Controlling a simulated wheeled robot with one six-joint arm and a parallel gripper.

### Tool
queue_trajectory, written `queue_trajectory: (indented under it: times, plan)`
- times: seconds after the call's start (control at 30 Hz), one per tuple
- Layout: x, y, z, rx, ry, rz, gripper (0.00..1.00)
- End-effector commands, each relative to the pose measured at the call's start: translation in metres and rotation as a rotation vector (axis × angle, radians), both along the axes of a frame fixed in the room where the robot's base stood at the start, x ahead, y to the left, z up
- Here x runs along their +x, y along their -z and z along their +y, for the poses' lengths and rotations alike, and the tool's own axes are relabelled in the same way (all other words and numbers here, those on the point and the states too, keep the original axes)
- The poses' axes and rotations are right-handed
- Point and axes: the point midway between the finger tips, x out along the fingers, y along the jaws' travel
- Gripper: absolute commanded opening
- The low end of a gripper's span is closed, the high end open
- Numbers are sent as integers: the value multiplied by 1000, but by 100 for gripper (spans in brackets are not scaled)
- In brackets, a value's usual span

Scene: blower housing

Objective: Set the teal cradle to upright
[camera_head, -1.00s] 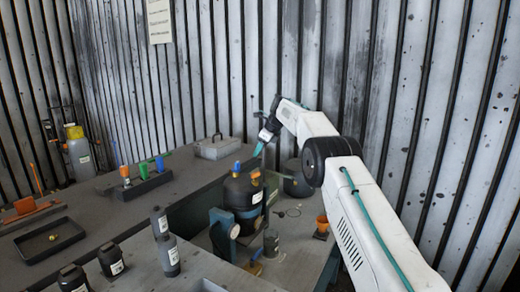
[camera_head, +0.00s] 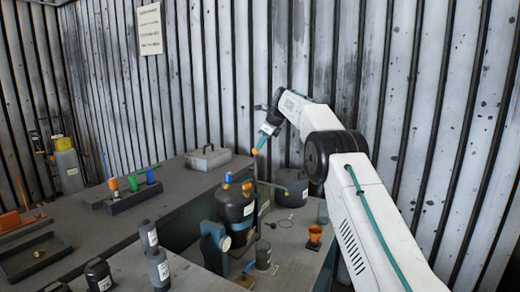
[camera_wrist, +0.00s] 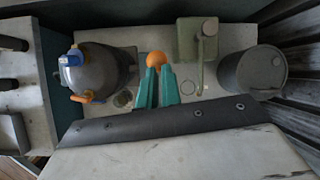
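The teal cradle (camera_head: 213,245) stands on the grey bench in the head view, at the near left side of a dark round housing (camera_head: 238,212) with blue and orange fittings. The housing hides part of the cradle, and I cannot tell its exact tilt. The housing also shows at the left of the wrist view (camera_wrist: 105,68). My gripper (camera_head: 258,147) is in the air above and beyond the housing. In the wrist view its teal fingers (camera_wrist: 158,70) are close together with a small gap. A round orange piece (camera_wrist: 156,59) shows at their tips; I cannot tell whether they grip it.
A dark drum (camera_head: 292,187) stands right of the housing. An orange funnel (camera_head: 314,235) and a small dark cup (camera_head: 263,255) stand on the near bench. Several bottles (camera_head: 158,268) stand at the lower left. A ribbed metal wall (camera_head: 330,60) closes off the back.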

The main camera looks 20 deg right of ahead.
Motion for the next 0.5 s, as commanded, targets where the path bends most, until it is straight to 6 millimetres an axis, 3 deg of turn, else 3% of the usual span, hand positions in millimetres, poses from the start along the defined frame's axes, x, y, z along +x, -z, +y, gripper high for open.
queue_trajectory:
  times: [0.03, 0.2, 0.5]
  plan:
    - [-5, -18, -12, -5, 16, -19, 0]
    - [-36, -46, -39, 75, 67, -25, 0]
    - [-96, -56, -57, 346, 162, -148, 0]
